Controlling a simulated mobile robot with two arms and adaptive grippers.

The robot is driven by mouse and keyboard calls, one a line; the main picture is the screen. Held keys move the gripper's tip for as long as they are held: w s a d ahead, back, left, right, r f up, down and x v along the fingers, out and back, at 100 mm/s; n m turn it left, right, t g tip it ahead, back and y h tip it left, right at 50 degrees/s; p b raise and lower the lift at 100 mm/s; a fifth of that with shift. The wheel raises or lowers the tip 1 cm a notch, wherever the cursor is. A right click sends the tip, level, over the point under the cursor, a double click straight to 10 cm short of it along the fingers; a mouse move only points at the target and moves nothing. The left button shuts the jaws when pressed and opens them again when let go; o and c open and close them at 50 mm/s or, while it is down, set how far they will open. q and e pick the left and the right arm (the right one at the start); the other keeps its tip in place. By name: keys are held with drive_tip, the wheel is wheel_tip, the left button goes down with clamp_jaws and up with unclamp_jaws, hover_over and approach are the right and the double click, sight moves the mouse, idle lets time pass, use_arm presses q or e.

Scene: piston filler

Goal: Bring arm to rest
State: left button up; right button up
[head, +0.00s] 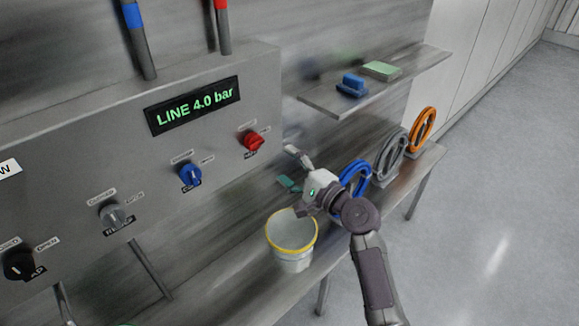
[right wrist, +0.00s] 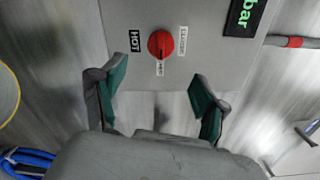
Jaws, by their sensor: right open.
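My right arm comes in from the lower right of the head view. Its gripper (head: 291,170) is open and empty, in front of the steel bench and just right of the control panel (head: 120,180). In the right wrist view the two green-padded fingers (right wrist: 158,98) stand wide apart with nothing between them. A red knob (right wrist: 161,43) on the panel lies beyond the fingertips, apart from them; it also shows in the head view (head: 253,140). My left gripper is not in view.
A white bucket with a yellow rim (head: 292,262) stands below the right gripper. A shelf (head: 330,103) holds a blue item and a green block. Open floor lies at right.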

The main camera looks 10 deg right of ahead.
drive_tip(key=shift+s+d, duration=0.1)
drive_tip(key=shift+s, duration=0.05)
idle(0.3)
